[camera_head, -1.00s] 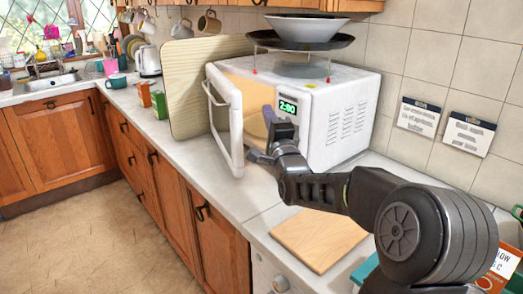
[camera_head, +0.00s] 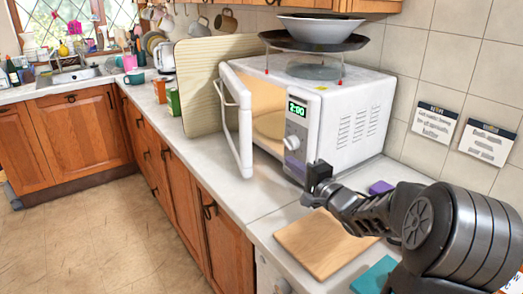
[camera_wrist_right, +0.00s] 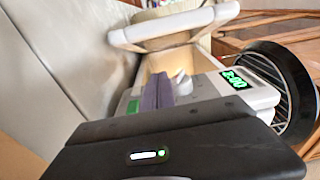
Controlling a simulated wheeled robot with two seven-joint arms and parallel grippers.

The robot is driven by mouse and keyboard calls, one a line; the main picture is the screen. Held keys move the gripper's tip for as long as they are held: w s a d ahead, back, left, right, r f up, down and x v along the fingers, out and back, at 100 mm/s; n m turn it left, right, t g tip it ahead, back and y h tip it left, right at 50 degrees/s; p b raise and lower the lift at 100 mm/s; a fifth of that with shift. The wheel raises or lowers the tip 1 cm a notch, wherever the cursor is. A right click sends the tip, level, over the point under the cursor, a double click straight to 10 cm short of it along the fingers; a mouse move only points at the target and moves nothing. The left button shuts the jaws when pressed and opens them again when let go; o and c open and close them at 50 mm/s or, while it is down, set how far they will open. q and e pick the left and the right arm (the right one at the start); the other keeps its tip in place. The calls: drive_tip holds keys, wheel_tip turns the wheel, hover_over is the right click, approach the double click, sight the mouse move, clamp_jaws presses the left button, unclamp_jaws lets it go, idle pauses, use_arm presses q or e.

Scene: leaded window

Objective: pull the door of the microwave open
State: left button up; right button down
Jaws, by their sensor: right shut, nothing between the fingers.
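The white microwave (camera_head: 345,125) stands on the counter with its door (camera_head: 235,120) standing open, swung out to the left. The pale handle runs along the door's outer side. The lit interior (camera_head: 268,105) shows, with a green display and a knob beside it. My right gripper (camera_head: 317,180) is shut and empty in front of the microwave's lower front corner, apart from the door. In the right wrist view, the door and handle (camera_wrist_right: 175,28) show at the top, beyond the gripper's fingers (camera_wrist_right: 158,92), with the display (camera_wrist_right: 236,78) to the right. My left gripper is not in view.
A wooden board (camera_head: 325,244) lies on the counter below my right gripper, near a teal item (camera_head: 374,275) and a purple item (camera_head: 381,188). A ribbed board (camera_head: 200,90) leans behind the door. A bowl (camera_head: 312,27) sits above the microwave on a rack.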

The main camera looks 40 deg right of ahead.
drive_tip(key=w+a, duration=0.2)
drive_tip(key=w, duration=0.9)
drive_tip(key=shift+w+a+p, duration=0.25)
drive_tip(key=shift+w+p, duration=0.05)
drive_tip(key=shift+f, duration=0.15)
